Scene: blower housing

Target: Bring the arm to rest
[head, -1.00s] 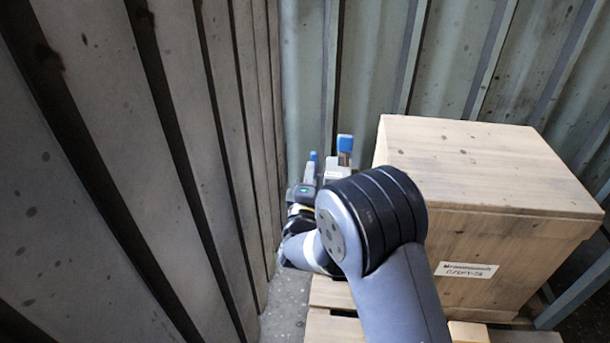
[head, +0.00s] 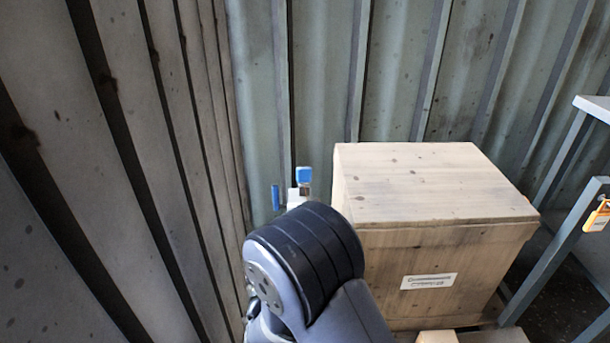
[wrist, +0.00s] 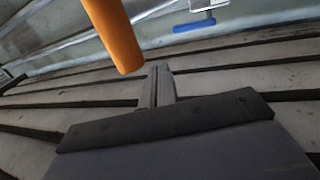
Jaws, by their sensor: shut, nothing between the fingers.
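In the wrist view, my gripper (wrist: 160,72) shows as two narrow grey fingers, shut together and empty, beyond a dark plate. The fingers stand against the ribbed wall panels (wrist: 250,78). In the head view, my arm's big dark joint is in front, and it hides most of the wrist and gripper. A blue-topped piece (head: 304,176) shows just above that joint; I cannot tell whether it belongs to my gripper.
A wooden crate (head: 430,190) stands right of my arm. Ribbed wall (head: 150,200) is close on the left. A grey stand (head: 570,215) with an orange padlock (head: 597,216) is at the right. An orange cylinder (wrist: 113,35) and blue handle (wrist: 194,26) hang close in the wrist view.

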